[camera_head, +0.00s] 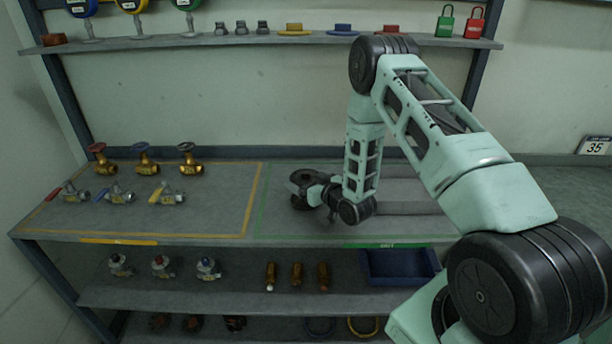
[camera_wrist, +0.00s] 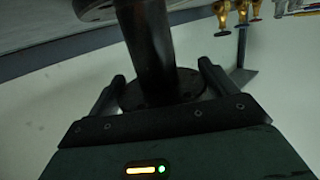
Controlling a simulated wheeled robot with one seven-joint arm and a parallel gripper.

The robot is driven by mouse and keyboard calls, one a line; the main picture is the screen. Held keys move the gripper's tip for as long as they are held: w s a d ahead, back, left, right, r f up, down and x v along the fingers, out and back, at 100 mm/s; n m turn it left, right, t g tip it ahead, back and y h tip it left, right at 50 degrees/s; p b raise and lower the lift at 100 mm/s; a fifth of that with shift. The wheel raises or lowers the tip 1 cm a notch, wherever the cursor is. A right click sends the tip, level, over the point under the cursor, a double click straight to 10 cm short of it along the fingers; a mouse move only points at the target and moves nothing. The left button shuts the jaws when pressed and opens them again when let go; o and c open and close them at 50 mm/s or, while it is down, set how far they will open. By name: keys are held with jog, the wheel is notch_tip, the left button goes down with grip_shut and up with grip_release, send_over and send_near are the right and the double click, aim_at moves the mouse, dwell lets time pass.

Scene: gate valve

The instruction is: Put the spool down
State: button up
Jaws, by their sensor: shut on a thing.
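The spool (camera_head: 301,180) is a dark flanged pipe piece, at the green-outlined part of the bench top in the head view. In the wrist view, the dark pipe body of the spool (camera_wrist: 148,45) runs up from a round flange between my fingers. My gripper (camera_head: 318,193) is shut on the spool from its right side. In the wrist view, the two dark fingers of my gripper (camera_wrist: 163,82) stand on either side of the spool. My gripper and wrist partly hide the spool. I cannot tell whether it touches the bench top.
Several valves (camera_head: 144,160) stand in the yellow-outlined area (camera_head: 215,205) to the left. A grey slab (camera_head: 408,208) lies right of my wrist. An upper shelf (camera_head: 270,42) spans the back. A blue bin (camera_head: 400,266) sits below. Bare bench lies between valves and spool.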

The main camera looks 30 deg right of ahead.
jog(key=o, duration=1.7)
jog(key=shift+f, duration=0.1)
jog(key=shift+o, duration=0.2)
